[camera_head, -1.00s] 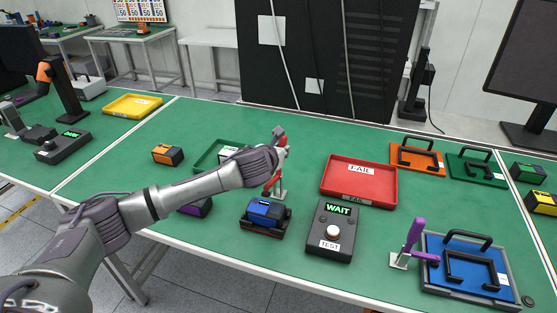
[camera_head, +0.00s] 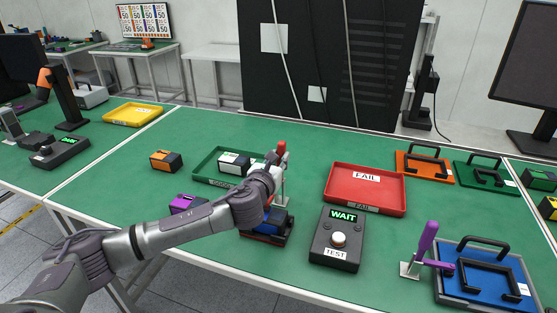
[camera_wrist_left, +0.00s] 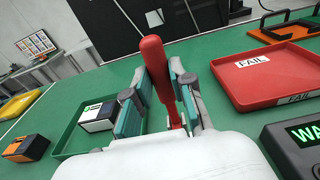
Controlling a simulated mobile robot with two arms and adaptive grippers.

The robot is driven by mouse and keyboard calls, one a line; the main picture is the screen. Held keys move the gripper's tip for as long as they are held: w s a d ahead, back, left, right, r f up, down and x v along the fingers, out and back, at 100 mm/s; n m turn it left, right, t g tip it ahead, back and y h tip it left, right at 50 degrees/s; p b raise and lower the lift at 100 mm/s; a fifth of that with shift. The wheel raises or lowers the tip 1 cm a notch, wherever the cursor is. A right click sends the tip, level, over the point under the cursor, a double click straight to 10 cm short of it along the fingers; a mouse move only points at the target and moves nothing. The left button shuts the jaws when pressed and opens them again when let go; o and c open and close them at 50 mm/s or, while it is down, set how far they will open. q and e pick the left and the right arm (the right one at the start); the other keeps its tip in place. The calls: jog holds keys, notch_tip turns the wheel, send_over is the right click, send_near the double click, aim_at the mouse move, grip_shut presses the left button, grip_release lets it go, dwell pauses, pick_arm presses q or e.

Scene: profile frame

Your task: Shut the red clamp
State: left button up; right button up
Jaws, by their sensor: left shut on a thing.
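The red clamp (camera_head: 282,147) stands behind a fixture, with its red handle end pointing up and its pale metal stand below. My left gripper (camera_head: 270,167) is at the handle, covering much of the clamp. In the left wrist view, the red handle (camera_wrist_left: 154,62) runs up between the two teal-padded fingers of my left gripper (camera_wrist_left: 157,100), which is shut on it. A blue block (camera_head: 272,221) sits in the fixture in front of the clamp, partly hidden by my gripper and wrist. My right gripper is not in view.
A test box (camera_head: 337,240) reading WAIT stands right of the fixture. A purple clamp (camera_head: 427,243) stands beside a blue plate at right.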

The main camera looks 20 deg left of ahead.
pick_arm(q)
jog(key=shift+f, duration=0.15)
jog(key=o, duration=0.9)
jog(key=shift+w, duration=0.1)
jog(key=shift+c, duration=0.2)
jog(key=s+r, duration=0.1)
jog(key=s, duration=1.1)
jog(key=shift+d, duration=0.35)
